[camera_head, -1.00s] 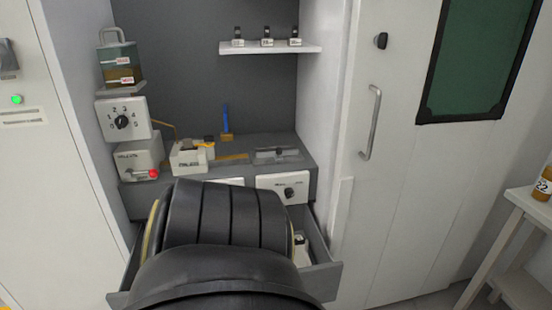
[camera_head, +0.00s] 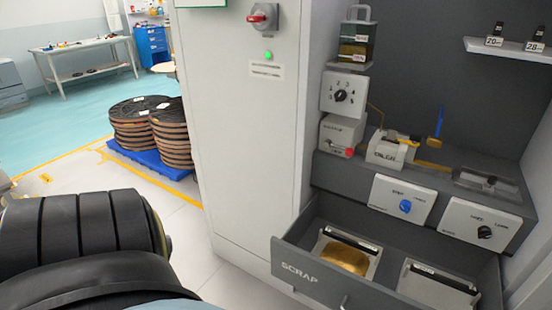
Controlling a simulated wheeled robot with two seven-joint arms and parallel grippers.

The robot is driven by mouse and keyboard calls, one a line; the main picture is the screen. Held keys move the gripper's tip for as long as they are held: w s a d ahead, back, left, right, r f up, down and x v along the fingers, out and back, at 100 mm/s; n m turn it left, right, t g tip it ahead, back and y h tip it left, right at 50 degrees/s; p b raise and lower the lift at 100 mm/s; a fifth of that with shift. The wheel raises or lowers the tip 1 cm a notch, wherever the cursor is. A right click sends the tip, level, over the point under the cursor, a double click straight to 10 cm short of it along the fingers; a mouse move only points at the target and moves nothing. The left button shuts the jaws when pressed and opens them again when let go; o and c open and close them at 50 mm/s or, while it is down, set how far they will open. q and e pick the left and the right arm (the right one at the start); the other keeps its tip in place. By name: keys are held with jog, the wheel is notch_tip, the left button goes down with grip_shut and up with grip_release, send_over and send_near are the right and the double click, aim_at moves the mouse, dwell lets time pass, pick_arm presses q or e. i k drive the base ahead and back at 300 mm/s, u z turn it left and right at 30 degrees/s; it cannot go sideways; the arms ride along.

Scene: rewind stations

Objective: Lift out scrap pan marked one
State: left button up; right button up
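An open drawer marked SCRAP (camera_head: 300,273) sits low in the grey cabinet bay at the right. In it are two pale pans side by side. The left pan (camera_head: 329,245) holds a golden-brown mass (camera_head: 345,258). The right pan (camera_head: 440,286) looks pale inside, and its near part is cut off by the drawer front. Small labels on the pans' far edges are too small to read, so I cannot tell which is marked one. A black part of my arm fills the lower left, apart from the drawer. Neither gripper shows.
A white cabinet (camera_head: 235,130) with a red switch (camera_head: 262,17) stands left of the bay. Above the drawer are a blue-knob panel (camera_head: 403,203) and a black-knob panel (camera_head: 482,231). Reels (camera_head: 140,123) stand on a blue pallet at the back left. Floor between is clear.

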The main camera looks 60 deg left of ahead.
aim_at(361, 258)
jog(key=u, duration=0.75)
jog(key=k, duration=0.3)
jog(key=u, duration=1.4)
jog(key=i, duration=0.85)
jog(key=z, duration=0.7)
jog(key=i, duration=0.65)
jog(key=z, duration=0.75)
